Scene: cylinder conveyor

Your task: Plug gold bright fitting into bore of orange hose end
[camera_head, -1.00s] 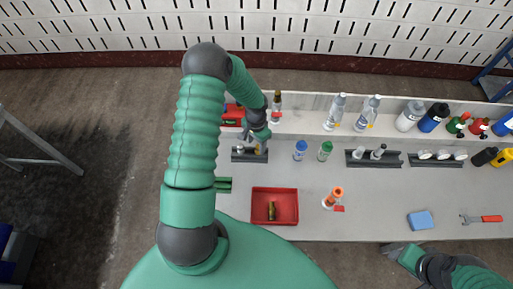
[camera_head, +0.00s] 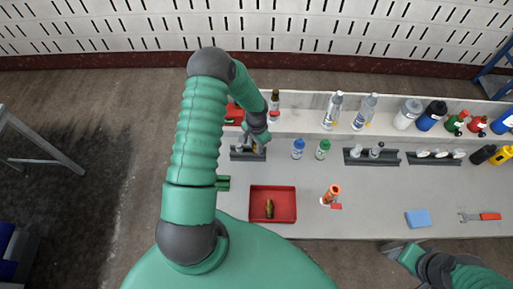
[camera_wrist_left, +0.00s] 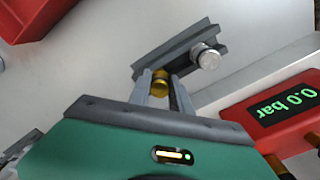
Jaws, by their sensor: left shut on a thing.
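The gold bright fitting (camera_wrist_left: 160,82) sits between the two fingertips of my left gripper (camera_wrist_left: 159,88) in the left wrist view. My left gripper is shut on it, just in front of a dark grey rack (camera_wrist_left: 178,50). In the head view my left gripper (camera_head: 257,144) is over the same rack at the back left of the bench, and the fitting is too small to make out clearly. The orange hose end (camera_head: 333,190) stands upright on a small base near the bench middle, well to the right of and nearer than the gripper. My right gripper (camera_head: 398,251) is partly seen at the bench's front edge, away from everything.
A silver fitting (camera_wrist_left: 208,58) sits in the rack. A red box (camera_wrist_left: 285,108) reading 0.0 bar is close by. A red tray (camera_head: 287,190) holds a dark brass piece.

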